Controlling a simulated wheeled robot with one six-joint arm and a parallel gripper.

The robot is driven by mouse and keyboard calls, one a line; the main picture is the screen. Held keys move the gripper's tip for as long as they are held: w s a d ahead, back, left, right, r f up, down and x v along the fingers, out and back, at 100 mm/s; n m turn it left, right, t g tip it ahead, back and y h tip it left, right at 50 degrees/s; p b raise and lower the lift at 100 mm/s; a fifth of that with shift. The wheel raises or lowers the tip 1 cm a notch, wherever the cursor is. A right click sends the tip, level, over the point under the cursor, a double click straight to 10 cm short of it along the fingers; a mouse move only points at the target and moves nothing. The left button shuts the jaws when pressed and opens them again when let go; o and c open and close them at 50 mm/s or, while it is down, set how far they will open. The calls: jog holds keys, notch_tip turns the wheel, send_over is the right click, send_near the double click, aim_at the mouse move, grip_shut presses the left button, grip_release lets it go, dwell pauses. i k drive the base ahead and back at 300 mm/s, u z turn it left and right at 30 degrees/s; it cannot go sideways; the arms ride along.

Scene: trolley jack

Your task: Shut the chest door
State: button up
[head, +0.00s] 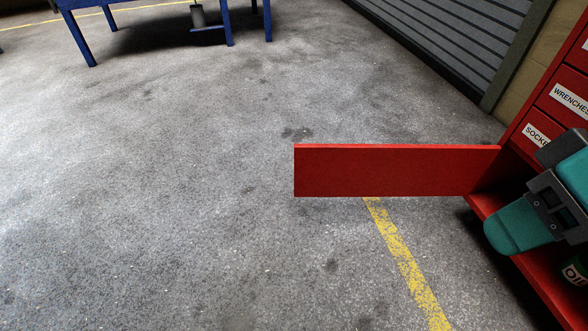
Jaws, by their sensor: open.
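The red chest (532,92) stands at the right edge of the head view, partly cut off. Its flat red door (395,170) is open. It sticks out to the left from the chest, over the concrete floor, with its free end at the left. A teal and dark grey part of my arm is in front of the chest at the right and hides some of its lower opening. My gripper's fingertips do not show, so I cannot see where they are relative to the door.
Labelled drawers are above. A blue-legged table (228,22) stands far back left. A ribbed shutter (440,35) is behind. The floor left of the door is clear.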

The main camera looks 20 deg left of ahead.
aim_at(321, 170)
jog(key=u, duration=1.8)
jog(key=i, duration=3.65)
jog(key=z, duration=4.3)
